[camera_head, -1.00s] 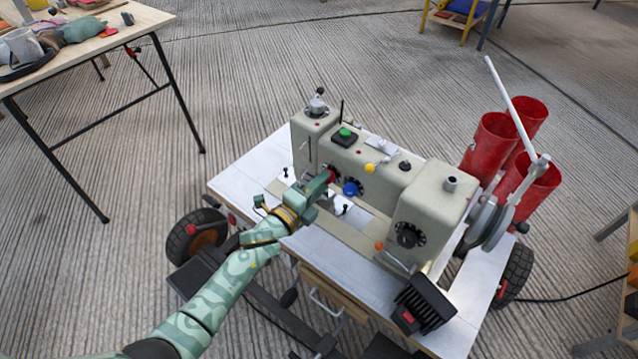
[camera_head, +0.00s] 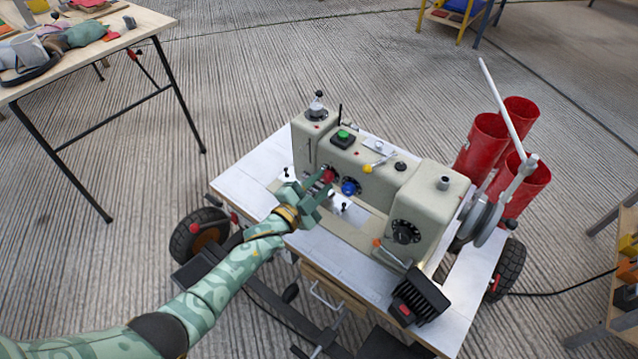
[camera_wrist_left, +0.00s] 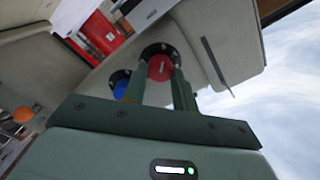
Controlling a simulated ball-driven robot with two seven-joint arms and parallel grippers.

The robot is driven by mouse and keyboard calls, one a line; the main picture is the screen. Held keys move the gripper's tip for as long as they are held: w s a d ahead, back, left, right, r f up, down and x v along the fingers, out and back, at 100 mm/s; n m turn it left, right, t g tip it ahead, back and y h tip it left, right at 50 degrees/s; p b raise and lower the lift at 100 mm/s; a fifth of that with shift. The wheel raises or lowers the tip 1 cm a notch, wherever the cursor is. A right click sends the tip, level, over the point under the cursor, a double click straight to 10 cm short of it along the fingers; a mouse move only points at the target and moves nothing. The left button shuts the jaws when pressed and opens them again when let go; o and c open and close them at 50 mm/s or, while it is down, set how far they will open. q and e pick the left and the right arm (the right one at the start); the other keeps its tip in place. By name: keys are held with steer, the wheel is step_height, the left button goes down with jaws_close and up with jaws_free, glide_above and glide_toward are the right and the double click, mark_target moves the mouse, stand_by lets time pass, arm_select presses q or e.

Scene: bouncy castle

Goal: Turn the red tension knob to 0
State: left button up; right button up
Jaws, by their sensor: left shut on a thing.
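The red tension knob (camera_head: 328,176) sits on the front face of the grey-green sewing machine (camera_head: 365,160), left of a blue knob (camera_head: 350,187). In the left wrist view the red knob (camera_wrist_left: 161,68) shows between my two green fingers, with a black dial around it and the blue knob (camera_wrist_left: 121,88) beside it. My left gripper (camera_head: 319,183) is shut on the red knob, one finger on each side. The dial's numbers are too small to read. My right gripper is not in view.
The machine stands on a white wheeled cart (camera_head: 240,190). A yellow-tipped lever (camera_head: 368,168) and a green button (camera_head: 343,134) are near the knobs. Red cylinders (camera_head: 480,145) stand at the right. A wooden table (camera_head: 90,55) with clutter is at the far left.

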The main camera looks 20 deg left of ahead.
arm_select(q)
steer(key=shift+f+n, duration=0.15)
steer(key=shift+n, duration=0.25)
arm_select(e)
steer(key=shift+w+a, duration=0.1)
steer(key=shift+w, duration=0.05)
arm_select(q)
steer(key=o, duration=1)
steer(key=shift+a, duration=0.1)
steer(key=shift+s, duration=0.2)
steer(key=p+v, duration=0.6)
steer(key=v, duration=1)
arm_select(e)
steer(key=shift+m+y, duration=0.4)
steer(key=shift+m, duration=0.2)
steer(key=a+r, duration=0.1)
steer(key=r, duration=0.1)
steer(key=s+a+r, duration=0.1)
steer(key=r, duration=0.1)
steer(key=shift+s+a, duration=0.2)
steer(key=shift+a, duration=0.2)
